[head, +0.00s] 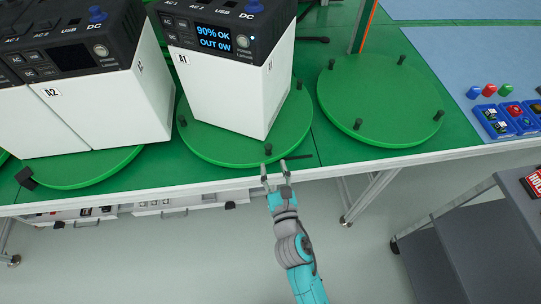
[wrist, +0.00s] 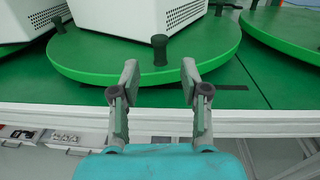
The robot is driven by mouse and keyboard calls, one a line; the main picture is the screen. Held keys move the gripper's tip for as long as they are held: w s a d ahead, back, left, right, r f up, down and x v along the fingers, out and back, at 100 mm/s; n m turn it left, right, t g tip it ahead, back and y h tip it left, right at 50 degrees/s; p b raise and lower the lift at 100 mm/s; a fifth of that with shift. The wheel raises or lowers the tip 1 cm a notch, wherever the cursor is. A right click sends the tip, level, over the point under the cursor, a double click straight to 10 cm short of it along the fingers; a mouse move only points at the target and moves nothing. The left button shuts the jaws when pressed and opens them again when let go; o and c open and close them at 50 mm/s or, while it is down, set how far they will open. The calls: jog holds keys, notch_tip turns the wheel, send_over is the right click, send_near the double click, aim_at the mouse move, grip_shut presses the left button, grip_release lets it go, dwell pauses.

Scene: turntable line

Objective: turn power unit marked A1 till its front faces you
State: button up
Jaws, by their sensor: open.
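The power unit marked A1 (head: 222,88) is a white box with a black top panel and a lit screen reading "90% OK OUT 0W". It stands on a round green turntable (head: 215,148) with black pegs at its rim. Its screen face is turned toward the front left of the head view, with a vented side to the right. My gripper (head: 275,171) is open and empty at the table's front edge, close to the front peg (head: 268,149). In the wrist view that peg (wrist: 160,50) stands ahead, between and beyond the open fingertips (wrist: 160,75), apart from them.
The unit marked A2 (head: 95,110) stands on the turntable to the left. An empty turntable (head: 385,100) with pegs is on the right. A grey cart (head: 470,230) stands at the lower right. Blue bins (head: 505,118) lie at the far right.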

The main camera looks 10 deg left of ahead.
jog(key=shift+v, duration=2.15)
